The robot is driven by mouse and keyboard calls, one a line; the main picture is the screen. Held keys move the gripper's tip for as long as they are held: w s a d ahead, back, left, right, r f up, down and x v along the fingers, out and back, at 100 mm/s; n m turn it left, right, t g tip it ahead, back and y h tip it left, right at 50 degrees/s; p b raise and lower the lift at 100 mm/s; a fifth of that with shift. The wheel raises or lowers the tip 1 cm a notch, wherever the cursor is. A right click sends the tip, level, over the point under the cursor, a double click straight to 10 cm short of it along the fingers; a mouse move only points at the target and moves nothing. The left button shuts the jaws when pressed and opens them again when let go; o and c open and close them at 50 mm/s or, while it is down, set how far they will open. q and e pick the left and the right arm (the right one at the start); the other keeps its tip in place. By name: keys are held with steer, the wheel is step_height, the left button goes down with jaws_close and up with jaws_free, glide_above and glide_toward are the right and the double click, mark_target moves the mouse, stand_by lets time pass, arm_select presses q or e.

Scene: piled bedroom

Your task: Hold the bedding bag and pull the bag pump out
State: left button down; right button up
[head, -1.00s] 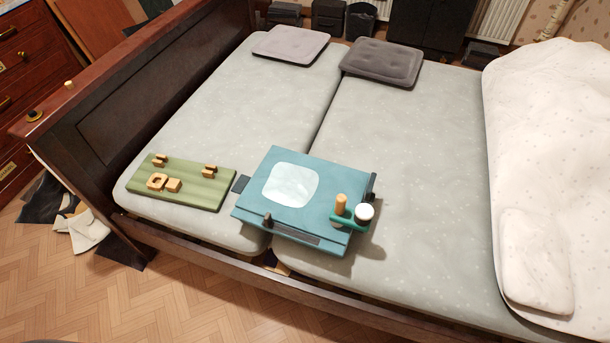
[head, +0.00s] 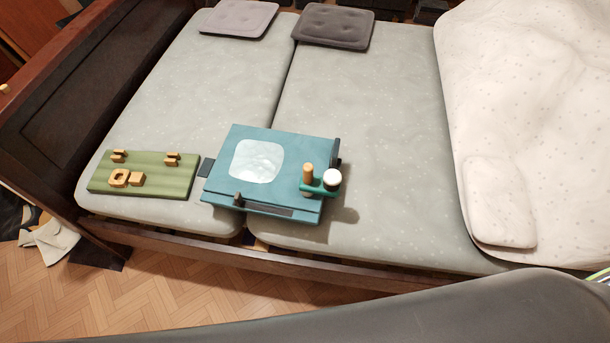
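The bedding bag (head: 285,150) is a flat teal block with a pale, see-through window on top. It lies near the front edge of the bed, across the gap between the two mattresses. The bag pump (head: 320,189) sits at the bag's right front corner. It has a green body, an orange upright handle and a white round knob. A dark tab sticks out at the bag's left side, and a dark strip runs along its front. Neither of my grippers is in view, and nothing is touching the bag or the pump.
A green board (head: 150,183) with small wooden pieces lies left of the bag. Two cushions, one light (head: 239,18) and one dark (head: 334,27), lie at the back. A white spotted quilt (head: 530,110) covers the right. A grey surface (head: 400,315) crosses the front. The mattress behind the bag is clear.

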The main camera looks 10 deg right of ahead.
arm_select(q)
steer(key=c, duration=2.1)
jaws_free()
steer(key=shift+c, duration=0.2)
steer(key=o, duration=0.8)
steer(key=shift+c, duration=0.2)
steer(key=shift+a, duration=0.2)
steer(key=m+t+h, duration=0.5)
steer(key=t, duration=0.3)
glide_toward(236, 197)
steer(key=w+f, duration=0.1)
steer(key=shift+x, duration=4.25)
